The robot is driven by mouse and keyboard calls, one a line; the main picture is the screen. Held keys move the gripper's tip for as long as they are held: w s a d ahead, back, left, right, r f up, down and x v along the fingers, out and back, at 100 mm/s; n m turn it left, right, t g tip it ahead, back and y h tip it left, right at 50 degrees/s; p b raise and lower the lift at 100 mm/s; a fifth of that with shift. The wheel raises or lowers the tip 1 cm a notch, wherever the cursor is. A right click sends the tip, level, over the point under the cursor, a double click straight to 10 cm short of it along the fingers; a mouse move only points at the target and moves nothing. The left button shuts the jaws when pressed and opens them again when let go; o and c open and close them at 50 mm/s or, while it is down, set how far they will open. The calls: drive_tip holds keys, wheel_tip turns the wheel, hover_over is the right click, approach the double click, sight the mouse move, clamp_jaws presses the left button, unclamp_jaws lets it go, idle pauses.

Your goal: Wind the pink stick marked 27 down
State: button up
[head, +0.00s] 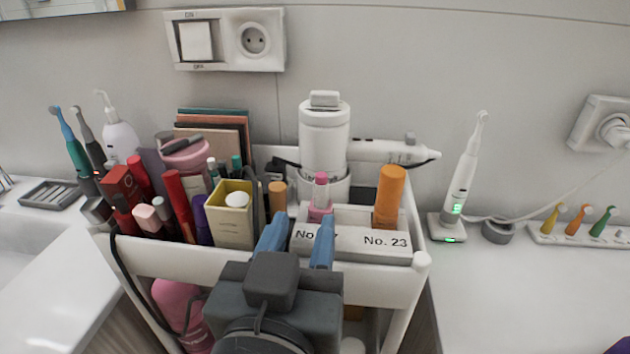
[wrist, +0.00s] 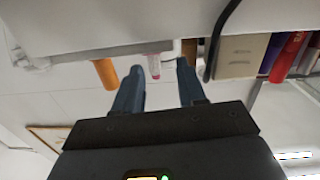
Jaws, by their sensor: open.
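The pink stick (head: 320,186) stands upright in the white holder (head: 345,240) on the cart, its pink tip raised above a paler pink base. It also shows small in the wrist view (wrist: 154,68), between and beyond my fingers. I see no contact.
A cream box (head: 232,215) and several red and pink cosmetics stand close on the left. An electric toothbrush (head: 463,175) stands on the counter at right. The cart's raised rim borders the holder.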

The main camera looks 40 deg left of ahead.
sight(322, 198)
drive_tip(key=y+p, duration=0.1)
drive_tip(key=d+n+g+p, duration=0.1)
drive_tip(key=p, duration=0.1)
drive_tip(key=shift+w+d+r+g+y, duration=0.1)
drive_tip(key=shift+w+r+g+y, duration=0.2)
drive_tip(key=shift+r+y, duration=0.1)
drive_tip(key=shift+n+y, duration=0.4)
drive_tip(key=shift+y, duration=0.4)
drive_tip(key=p+x, duration=0.1)
drive_tip(key=x, duration=0.1)
drive_tip(key=p+x, duration=0.1)
drive_tip(key=x, duration=0.1)
drive_tip(key=p+x, duration=0.1)
drive_tip(key=x, duration=0.1)
drive_tip(key=shift+w+d+p, duration=0.2)
drive_tip(key=shift+w+p, duration=0.15)
drive_tip(key=shift+w, duration=0.2)
drive_tip(key=shift+f, duration=0.1)
clamp_jaws()
